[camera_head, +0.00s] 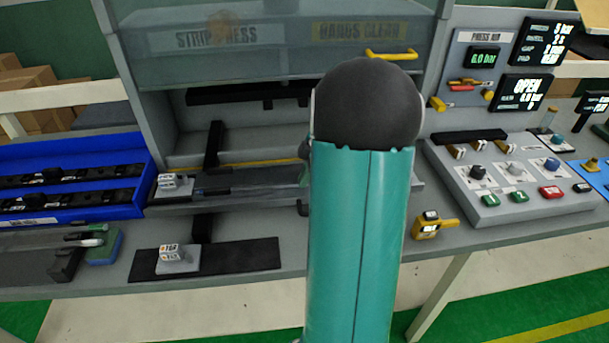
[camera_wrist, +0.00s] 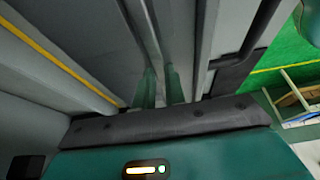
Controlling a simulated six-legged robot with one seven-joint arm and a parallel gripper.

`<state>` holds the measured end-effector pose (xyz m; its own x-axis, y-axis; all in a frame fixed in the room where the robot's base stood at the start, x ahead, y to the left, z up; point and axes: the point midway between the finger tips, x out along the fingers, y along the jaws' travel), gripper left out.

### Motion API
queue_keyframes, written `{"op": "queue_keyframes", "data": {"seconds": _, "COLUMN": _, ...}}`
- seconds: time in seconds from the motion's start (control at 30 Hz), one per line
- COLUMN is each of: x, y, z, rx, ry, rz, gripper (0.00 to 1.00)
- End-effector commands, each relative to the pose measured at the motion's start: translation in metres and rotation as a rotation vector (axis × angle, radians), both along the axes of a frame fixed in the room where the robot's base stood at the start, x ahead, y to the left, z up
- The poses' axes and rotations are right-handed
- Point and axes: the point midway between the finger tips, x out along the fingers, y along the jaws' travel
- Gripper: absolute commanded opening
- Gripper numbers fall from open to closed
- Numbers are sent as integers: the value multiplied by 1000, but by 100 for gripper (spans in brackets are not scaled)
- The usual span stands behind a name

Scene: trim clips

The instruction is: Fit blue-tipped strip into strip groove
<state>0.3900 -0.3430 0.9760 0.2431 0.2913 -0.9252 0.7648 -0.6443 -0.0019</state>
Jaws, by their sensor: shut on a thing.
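My gripper (camera_wrist: 161,86) shows in the wrist view with its two green fingers shut on a thin grey strip (camera_wrist: 142,28). The strip runs lengthwise between raised grey rails (camera_wrist: 190,40), along the groove; I cannot tell whether it is seated or just above. I cannot make out a blue tip.
The press's clear guard (camera_head: 270,65) is above the bed. A blue bin (camera_head: 130,200) with dark parts and several loose strips (camera_head: 75,235) are on the left. A dark plate (camera_head: 240,257) lies in front. A button panel (camera_head: 515,180) and yellow device (camera_head: 430,228) are right.

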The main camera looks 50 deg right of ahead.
Motion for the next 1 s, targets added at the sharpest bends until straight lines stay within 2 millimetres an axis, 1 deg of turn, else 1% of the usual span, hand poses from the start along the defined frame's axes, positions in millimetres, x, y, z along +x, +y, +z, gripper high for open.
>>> {"op": "queue_keyframes", "data": {"seconds": 0.07, "x": 1, "y": 0, "z": 0, "rx": -1, "ry": -1, "rz": 0, "gripper": 0}}
{"op": "queue_keyframes", "data": {"seconds": 0.1, "x": 1, "y": 0, "z": 1, "rx": -1, "ry": -1, "rz": 0, "gripper": 20}}
{"op": "queue_keyframes", "data": {"seconds": 0.17, "x": 2, "y": 0, "z": 1, "rx": -1, "ry": -1, "rz": 1, "gripper": 31}}
{"op": "queue_keyframes", "data": {"seconds": 0.2, "x": 2, "y": 0, "z": 1, "rx": -1, "ry": -1, "rz": 1, "gripper": 34}}
{"op": "queue_keyframes", "data": {"seconds": 0.47, "x": 2, "y": -1, "z": 2, "rx": -1, "ry": -1, "rz": 1, "gripper": 34}}
{"op": "queue_keyframes", "data": {"seconds": 0.57, "x": 1, "y": -3, "z": 7, "rx": -3, "ry": -2, "rz": -1, "gripper": 34}}
{"op": "queue_keyframes", "data": {"seconds": 0.67, "x": -2, "y": -7, "z": 18, "rx": -4, "ry": -3, "rz": -1, "gripper": 34}}
{"op": "queue_keyframes", "data": {"seconds": 0.73, "x": -6, "y": -10, "z": 30, "rx": -4, "ry": -3, "rz": -1, "gripper": 34}}
{"op": "queue_keyframes", "data": {"seconds": 1.0, "x": -20, "y": -27, "z": 84, "rx": -4, "ry": -3, "rz": -2, "gripper": 34}}
